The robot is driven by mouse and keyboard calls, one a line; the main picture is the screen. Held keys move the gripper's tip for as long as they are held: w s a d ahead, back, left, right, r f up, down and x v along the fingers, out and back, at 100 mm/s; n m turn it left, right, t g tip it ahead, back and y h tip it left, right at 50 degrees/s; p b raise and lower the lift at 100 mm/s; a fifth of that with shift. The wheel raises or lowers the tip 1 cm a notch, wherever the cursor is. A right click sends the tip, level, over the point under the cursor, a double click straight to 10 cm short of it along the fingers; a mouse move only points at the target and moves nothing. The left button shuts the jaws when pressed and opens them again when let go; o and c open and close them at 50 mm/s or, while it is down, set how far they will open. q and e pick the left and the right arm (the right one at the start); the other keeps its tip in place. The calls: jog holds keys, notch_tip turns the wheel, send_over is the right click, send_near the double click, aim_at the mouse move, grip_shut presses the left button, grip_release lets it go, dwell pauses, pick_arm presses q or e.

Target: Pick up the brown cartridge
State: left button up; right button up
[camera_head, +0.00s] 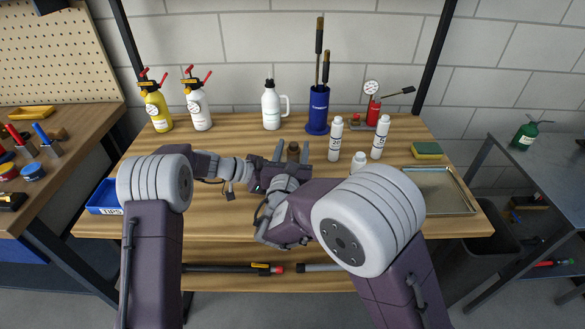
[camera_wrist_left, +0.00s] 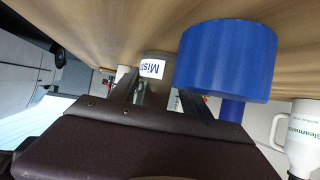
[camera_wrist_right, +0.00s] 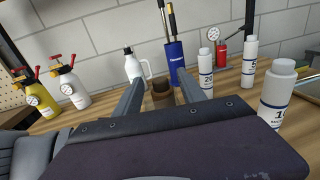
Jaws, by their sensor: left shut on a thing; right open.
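The brown cartridge (camera_head: 293,149) stands upright on the table in the head view. In the right wrist view the brown cartridge (camera_wrist_right: 162,95) shows between the two fingers. My right gripper (camera_wrist_right: 160,88) is open, with its fingers reaching forward on either side of the cartridge; contact cannot be seen. My left gripper (camera_wrist_left: 158,98) is shut on a grey-brown cylinder with a white label (camera_wrist_left: 152,68) reading "Mist". A large blue cylinder (camera_wrist_left: 227,60) shows close beside it; whether the two are joined cannot be told. In the head view the left fingers are hidden by the right gripper.
A blue holder with brushes (camera_head: 318,118) and a white jug (camera_head: 270,105) stand behind the cartridge. White bottles (camera_head: 335,140) and (camera_head: 381,138) stand to its right, with another bottle (camera_wrist_right: 276,95) nearer. Two sprayers stand back left. A metal tray (camera_head: 455,195) lies at the right.

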jog(key=shift+w+d, duration=0.1)
jog(key=shift+w, duration=0.85)
grip_shut()
dwell(0.6)
